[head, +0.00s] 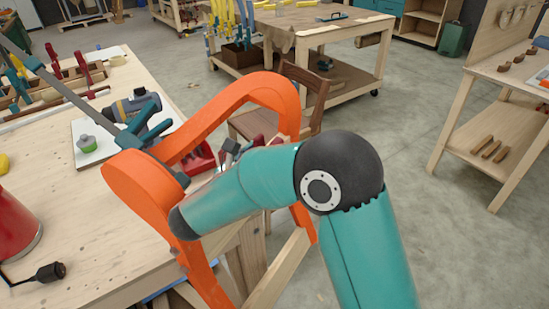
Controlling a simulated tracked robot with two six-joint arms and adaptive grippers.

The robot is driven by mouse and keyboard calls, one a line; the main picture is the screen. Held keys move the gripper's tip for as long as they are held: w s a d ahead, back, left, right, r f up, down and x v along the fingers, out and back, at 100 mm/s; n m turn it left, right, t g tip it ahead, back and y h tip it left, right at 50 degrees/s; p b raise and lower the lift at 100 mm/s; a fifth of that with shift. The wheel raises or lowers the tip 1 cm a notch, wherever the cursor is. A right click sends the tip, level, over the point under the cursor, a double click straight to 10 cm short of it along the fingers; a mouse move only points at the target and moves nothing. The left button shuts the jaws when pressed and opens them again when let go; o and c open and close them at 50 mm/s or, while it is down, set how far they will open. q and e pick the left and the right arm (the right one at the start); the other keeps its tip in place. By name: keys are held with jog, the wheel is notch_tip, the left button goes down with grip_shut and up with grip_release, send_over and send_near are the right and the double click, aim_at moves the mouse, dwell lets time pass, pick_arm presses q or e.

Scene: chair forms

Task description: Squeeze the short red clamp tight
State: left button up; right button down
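My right arm comes in from the lower right and bends across the orange chair form (185,135). My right gripper (232,150) shows only as small dark parts beyond the forearm, inside the form's loop. Its fingertips are mostly hidden, so I cannot tell its opening. A small red part (258,140) shows close beside it, perhaps the short red clamp; most of it is hidden by my arm, and I cannot tell whether they touch. A long bar clamp with dark teal jaws (146,132) lies across the form's left side. My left gripper is not in view.
A brown chair (305,95) stands behind the form.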

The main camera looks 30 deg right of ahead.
grip_release()
jog(key=shift+w+d+r, duration=0.15)
jog(key=shift+w+r, duration=0.05)
jog(key=shift+w, duration=0.05)
jog(key=shift+f, duration=0.1)
